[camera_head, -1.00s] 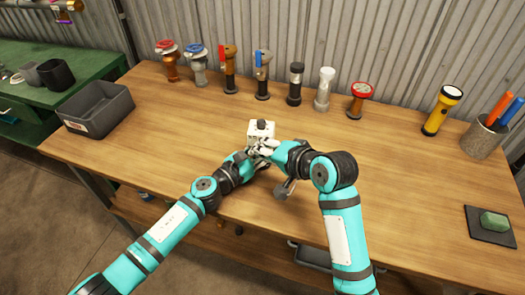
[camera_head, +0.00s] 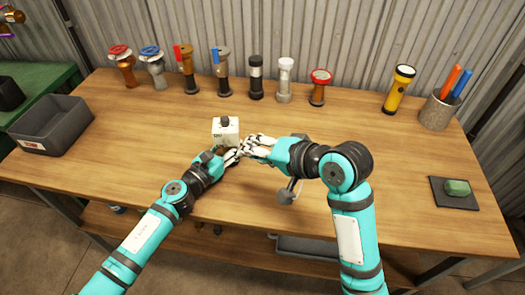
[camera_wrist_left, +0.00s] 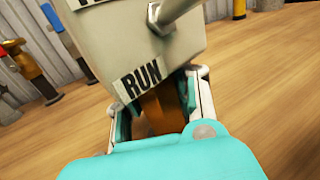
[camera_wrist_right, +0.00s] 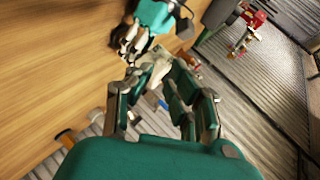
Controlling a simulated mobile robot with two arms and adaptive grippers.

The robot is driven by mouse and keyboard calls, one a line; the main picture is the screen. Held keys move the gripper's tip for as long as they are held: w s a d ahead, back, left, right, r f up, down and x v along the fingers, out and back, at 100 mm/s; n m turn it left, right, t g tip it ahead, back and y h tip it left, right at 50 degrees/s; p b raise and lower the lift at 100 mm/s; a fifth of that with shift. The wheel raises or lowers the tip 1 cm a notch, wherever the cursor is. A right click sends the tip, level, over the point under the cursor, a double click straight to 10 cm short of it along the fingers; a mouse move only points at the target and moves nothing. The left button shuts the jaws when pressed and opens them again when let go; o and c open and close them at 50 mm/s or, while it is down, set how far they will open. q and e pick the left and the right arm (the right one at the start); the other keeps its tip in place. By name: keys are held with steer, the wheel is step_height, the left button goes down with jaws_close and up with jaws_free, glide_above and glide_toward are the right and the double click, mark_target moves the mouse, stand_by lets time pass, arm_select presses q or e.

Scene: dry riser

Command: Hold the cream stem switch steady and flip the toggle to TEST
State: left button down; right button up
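My right gripper (camera_head: 250,146) is just right of the box, fingers spread and empty. Its view shows pale casing (camera_wrist_right: 155,68) beyond the fingertips; contact is unclear.
Several valves and fittings line the back, including a red-topped one (camera_head: 319,88). A grey bin (camera_head: 50,128) is at left. A yellow torch (camera_head: 398,90), a pen cup (camera_head: 437,112) and a dark pad (camera_head: 450,203) are at right. The bench between is clear.

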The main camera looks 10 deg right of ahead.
steer(key=shift+v, duration=1.5)
arm_select(q)
steer(key=c, duration=2)
jaws_free()
steer(key=o, duration=0.8)
